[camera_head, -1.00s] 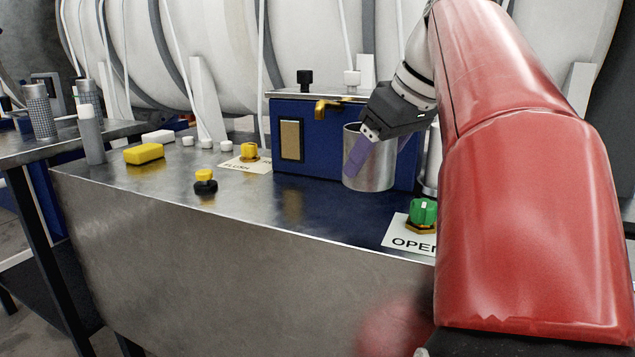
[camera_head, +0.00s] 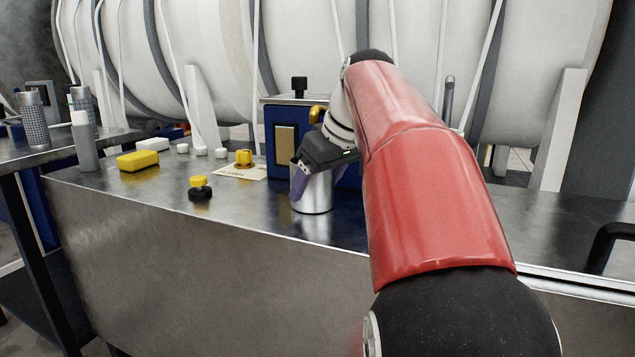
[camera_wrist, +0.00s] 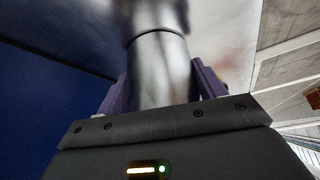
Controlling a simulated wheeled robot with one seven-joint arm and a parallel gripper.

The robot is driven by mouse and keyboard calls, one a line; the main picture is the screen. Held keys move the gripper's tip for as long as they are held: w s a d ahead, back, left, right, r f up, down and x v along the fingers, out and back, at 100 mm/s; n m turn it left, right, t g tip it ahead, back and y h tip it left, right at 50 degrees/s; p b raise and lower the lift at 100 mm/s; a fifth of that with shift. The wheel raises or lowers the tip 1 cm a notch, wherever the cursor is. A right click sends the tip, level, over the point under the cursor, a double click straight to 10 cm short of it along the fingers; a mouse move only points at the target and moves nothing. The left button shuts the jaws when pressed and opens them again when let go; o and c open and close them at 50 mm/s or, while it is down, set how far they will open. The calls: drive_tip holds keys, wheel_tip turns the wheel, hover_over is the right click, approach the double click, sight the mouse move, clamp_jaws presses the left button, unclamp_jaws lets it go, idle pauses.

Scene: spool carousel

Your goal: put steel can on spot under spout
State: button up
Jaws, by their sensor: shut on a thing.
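The steel can (camera_head: 318,197) is a plain shiny cylinder. It is upright at the front of the blue box (camera_head: 273,150), below the brass spout (camera_head: 316,113). My gripper (camera_head: 312,180) is shut on it, with a purple finger along its side and the dark gripper body covering its upper part. In the wrist view the can (camera_wrist: 160,70) sits between both purple fingers of my gripper (camera_wrist: 160,88). I cannot tell whether its base touches the bench. No marked spot shows under the spout; the can and my arm cover that area.
On the steel bench (camera_head: 130,205), left of the can, are a black-and-yellow knob (camera_head: 200,187), a yellow knob (camera_head: 243,158) on a label, a yellow block (camera_head: 138,160) and several white caps. The bench's front left is clear.

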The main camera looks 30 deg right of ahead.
drive_tip(key=shift+f, duration=0.15)
drive_tip(key=o, duration=1.1)
drive_tip(key=shift+c, duration=0.2)
drive_tip(key=p+v, duration=0.3)
drive_tip(key=v, duration=0.9)
drive_tip(key=shift+r, duration=0.2)
drive_tip(key=shift+s, duration=0.15)
